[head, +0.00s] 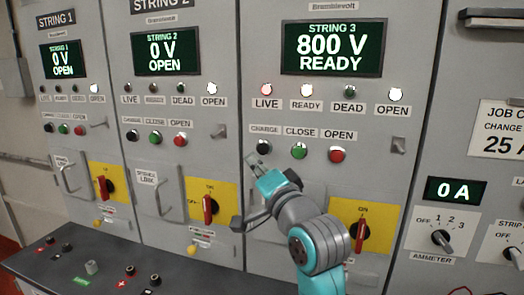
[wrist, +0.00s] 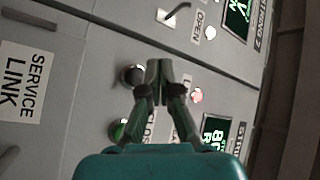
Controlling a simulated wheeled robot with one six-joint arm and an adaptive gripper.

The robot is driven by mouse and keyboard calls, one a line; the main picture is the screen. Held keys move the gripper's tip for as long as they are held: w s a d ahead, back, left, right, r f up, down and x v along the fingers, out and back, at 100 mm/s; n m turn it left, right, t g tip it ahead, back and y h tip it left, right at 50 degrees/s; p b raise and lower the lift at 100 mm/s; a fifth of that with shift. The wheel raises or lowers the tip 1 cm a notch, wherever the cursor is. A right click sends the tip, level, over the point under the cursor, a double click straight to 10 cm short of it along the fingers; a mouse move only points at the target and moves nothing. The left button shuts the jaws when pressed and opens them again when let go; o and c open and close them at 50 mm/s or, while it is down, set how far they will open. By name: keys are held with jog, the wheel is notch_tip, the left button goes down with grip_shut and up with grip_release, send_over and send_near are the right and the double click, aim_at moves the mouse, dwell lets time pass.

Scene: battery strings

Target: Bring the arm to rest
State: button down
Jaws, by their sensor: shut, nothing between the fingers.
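My gripper (head: 256,162) is in front of the STRING 3 panel, with its fingertips just below and left of the black CHARGE button (head: 264,147) in the head view. In the wrist view the fingers of my gripper (wrist: 158,68) are together with nothing between them, beside the black button (wrist: 132,75). I cannot tell whether they touch the panel. The STRING 3 display (head: 332,48) reads 800 V READY. Its LIVE lamp (head: 266,89), READY lamp (head: 306,90) and OPEN lamp (head: 395,95) are lit.
The green CLOSE button (head: 299,151) and red OPEN button (head: 336,155) are close by on the right. Red rotary switches (head: 210,208) and door handles stick out of the panels. A dark ledge (head: 60,262) with terminals runs along the front left.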

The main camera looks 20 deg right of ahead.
dwell(0.3)
jog(key=s+f+n+g, duration=0.1)
jog(key=s+f, duration=0.4)
jog(key=f, duration=0.6)
jog(key=s+f+n+h, duration=0.1)
jog(key=s+f, duration=0.5)
jog(key=f, duration=0.5)
jog(key=s+d+f+n+g+h, duration=0.1)
jog(key=s+f, duration=0.5)
jog(key=f, duration=0.6)
jog(key=shift+f+g, duration=0.1)
jog(key=shift+g, duration=0.2)
jog(key=s+f+n+g, duration=0.1)
jog(key=s+f+n, duration=0.2)
jog(key=s, duration=1.4)
jog(key=s+f+n+g, duration=0.2)
jog(key=s+f+n, duration=0.2)
jog(key=s, duration=1.3)
jog(key=shift+f+h, duration=0.4)
jog(key=shift+f, duration=0.25)
